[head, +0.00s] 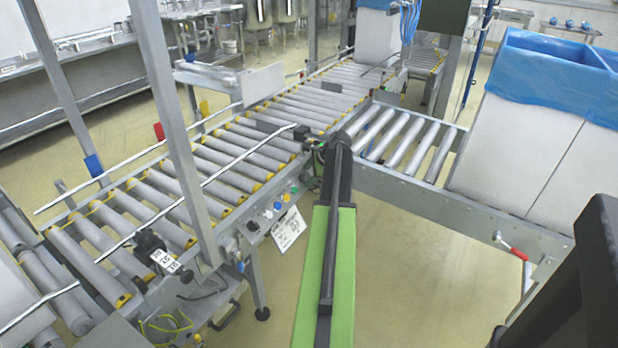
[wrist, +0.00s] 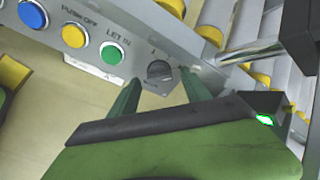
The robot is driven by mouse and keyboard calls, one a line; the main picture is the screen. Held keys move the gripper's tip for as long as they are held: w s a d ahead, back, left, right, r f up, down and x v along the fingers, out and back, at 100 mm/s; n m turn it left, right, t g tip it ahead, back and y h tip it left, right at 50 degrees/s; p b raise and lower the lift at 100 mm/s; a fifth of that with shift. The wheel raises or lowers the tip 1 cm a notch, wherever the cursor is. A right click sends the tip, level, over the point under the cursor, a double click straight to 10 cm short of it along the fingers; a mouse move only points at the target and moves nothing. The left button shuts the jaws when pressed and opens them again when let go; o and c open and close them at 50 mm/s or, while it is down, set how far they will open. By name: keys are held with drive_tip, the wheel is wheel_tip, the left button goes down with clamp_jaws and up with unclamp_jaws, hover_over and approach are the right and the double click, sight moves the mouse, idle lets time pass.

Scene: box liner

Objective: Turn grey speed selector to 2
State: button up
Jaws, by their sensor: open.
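The grey speed selector (wrist: 159,72) is a small round knob on the grey control panel (wrist: 190,45) in the wrist view. My gripper (wrist: 160,78) is open, with one dark green finger on the left of the knob and one on the right. The fingertips are close to the panel, and I cannot tell if either touches the knob. The marks around the knob are too small to read surely. In the head view the panel's buttons (head: 277,206) are tiny, and the knob's setting cannot be made out.
A green button (wrist: 111,53), a yellow button (wrist: 74,35) and a blue button (wrist: 32,14) sit left of the knob. Roller conveyors (head: 225,165) run behind the panel. A large white box with a blue liner (head: 555,75) stands on the right. Open floor lies in front.

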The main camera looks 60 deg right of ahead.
clamp_jaws()
drive_tip(key=shift+n, duration=0.3)
drive_tip(key=n+b, duration=0.1)
drive_tip(key=n, duration=0.3)
drive_tip(key=shift+f+t, duration=0.1)
drive_tip(key=shift+t, duration=0.3)
drive_tip(key=shift+n+t+h+b, duration=0.3)
drive_tip(key=shift+n+h+b, duration=0.1)
drive_tip(key=shift+n, duration=1.5)
unclamp_jaws()
